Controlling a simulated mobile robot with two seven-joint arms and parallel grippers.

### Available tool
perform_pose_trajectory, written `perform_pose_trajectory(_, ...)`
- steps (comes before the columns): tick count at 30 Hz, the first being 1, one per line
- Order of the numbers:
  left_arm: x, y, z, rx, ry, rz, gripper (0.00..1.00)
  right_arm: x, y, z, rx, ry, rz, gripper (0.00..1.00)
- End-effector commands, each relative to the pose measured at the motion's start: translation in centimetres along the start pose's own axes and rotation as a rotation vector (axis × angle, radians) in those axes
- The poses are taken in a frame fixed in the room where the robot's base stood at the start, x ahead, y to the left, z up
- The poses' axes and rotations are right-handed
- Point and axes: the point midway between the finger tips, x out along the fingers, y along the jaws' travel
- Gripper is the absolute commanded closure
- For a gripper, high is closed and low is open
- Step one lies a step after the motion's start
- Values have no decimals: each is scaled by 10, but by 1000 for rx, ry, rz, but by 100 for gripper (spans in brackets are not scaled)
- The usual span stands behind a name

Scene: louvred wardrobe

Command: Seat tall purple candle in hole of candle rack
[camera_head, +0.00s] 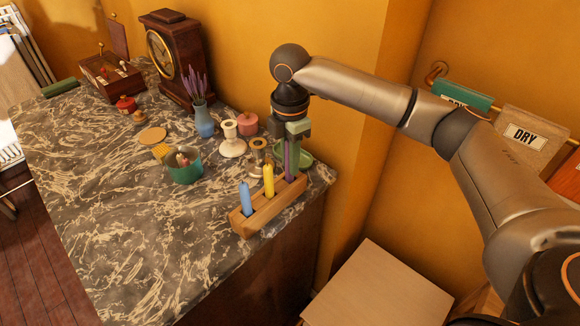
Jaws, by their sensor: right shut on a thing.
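The wooden candle rack (262,213) stands near the right edge of the marble top. A blue candle (245,196) and a yellow candle (268,180) stand upright in it. The tall purple candle (290,161) is upright at the rack's right end, with its lower end at the rack. I cannot tell how deep it sits in the hole. My right gripper (290,143) points down from above and is shut on the purple candle's upper part, hiding its top. My left gripper is not in view.
Brass and white candlesticks (232,140), a green dish (303,155) and a pink pot (247,123) stand close behind the rack. A teal bowl (185,168), a blue vase (204,121) and a clock (176,58) stand farther left. The front marble is clear.

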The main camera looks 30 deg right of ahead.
Motion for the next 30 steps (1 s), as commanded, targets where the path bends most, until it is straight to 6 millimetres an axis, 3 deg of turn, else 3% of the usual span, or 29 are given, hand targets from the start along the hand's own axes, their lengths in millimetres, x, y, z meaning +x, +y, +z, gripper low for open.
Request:
perform_pose_trajectory(5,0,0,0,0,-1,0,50,22,0,0,0,0,0,100)
perform_pose_trajectory(16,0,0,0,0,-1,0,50,26,0,0,1,0,0,100)
perform_pose_trajectory(17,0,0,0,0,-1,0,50,25,0,0,1,0,0,75)
perform_pose_trajectory(18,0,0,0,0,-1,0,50,25,0,0,1,0,0,71)
perform_pose_trajectory(24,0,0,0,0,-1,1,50,25,0,0,1,0,0,48)
perform_pose_trajectory(30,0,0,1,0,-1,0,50,25,0,0,1,0,1,47)
